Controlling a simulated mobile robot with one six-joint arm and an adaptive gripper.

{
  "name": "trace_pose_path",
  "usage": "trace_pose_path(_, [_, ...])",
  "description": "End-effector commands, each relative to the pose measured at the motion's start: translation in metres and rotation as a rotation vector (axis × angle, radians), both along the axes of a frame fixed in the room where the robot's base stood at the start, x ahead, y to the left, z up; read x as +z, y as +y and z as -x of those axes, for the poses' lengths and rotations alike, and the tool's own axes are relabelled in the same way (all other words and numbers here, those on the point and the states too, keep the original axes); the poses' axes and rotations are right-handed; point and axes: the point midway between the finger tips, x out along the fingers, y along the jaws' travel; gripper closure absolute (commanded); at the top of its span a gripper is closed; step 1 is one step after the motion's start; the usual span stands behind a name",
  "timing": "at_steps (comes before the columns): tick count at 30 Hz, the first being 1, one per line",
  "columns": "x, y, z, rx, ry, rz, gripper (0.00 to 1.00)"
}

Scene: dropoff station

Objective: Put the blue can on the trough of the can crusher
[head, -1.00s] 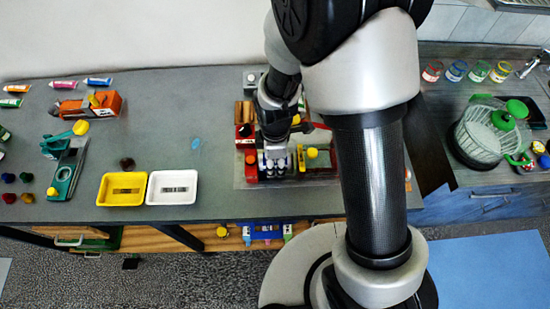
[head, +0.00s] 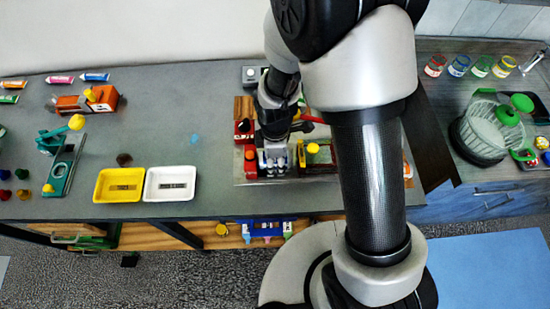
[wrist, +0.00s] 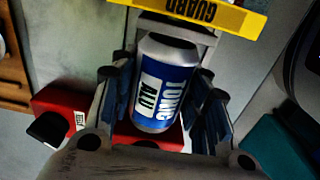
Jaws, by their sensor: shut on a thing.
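The blue can (wrist: 163,95), blue with silver ends and white lettering, lies between the finger pads in the wrist view. My gripper (wrist: 166,104) is shut on it. In the head view my gripper (head: 274,162) is over the red machine (head: 250,162) on the grey table; the can is hidden there. In the wrist view red parts (wrist: 62,108) show beyond the fingers, and a yellow bar marked GUARD (wrist: 200,10) crosses above the can's top end. The trough cannot be made out clearly, and I cannot tell whether the can touches it.
A red-and-green device with a yellow knob (head: 313,149) stands just right of my gripper. A yellow tray (head: 103,192) and a white tray (head: 151,192) lie to the left. The table between the trays and the red machine is mostly clear.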

Motion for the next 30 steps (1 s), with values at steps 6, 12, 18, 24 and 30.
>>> trace_pose_path(6, [0.0,0.0,0.0,0.0,0.0,0.0,0.54])
trace_pose_path(12, [0.0,0.0,0.0,0.0,0.0,0.0,0.4])
trace_pose_path(18, [0.0,0.0,0.0,0.0,0.0,0.0,0.34])
trace_pose_path(24, [0.0,0.0,0.0,0.0,0.0,0.0,0.34])
trace_pose_path(30, [0.01,0.0,0.0,0.0,0.0,0.0,0.34])
